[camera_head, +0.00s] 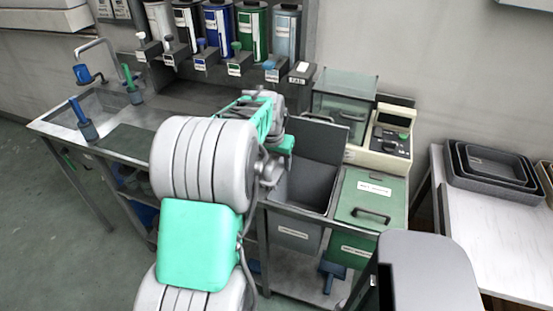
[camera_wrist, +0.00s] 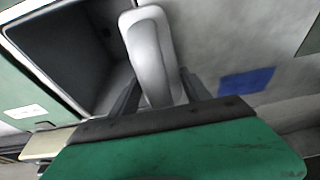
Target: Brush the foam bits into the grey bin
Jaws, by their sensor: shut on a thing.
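In the wrist view, my gripper (camera_wrist: 158,82) is shut on a pale grey rounded thing (camera_wrist: 149,45), which sits between its two dark fingers. It looks like a handle, but I cannot tell whether it is the brush's. The open grey bin (camera_head: 308,180) stands in the bench beside my wrist in the head view. In the wrist view, a dark open bin (camera_wrist: 65,50) lies at the upper left and looks like the same one. In the head view, my arm hides the gripper's fingers. I cannot make out any foam bits in either view.
A green lidded bin (camera_head: 368,200) stands right of the grey bin. Behind are a clear-sided box (camera_head: 343,97) and a cream device (camera_head: 391,135). The sink (camera_head: 98,108) is left, with coloured dispensers (camera_head: 222,32) above the bench. Stacked dark trays (camera_head: 492,168) sit far right.

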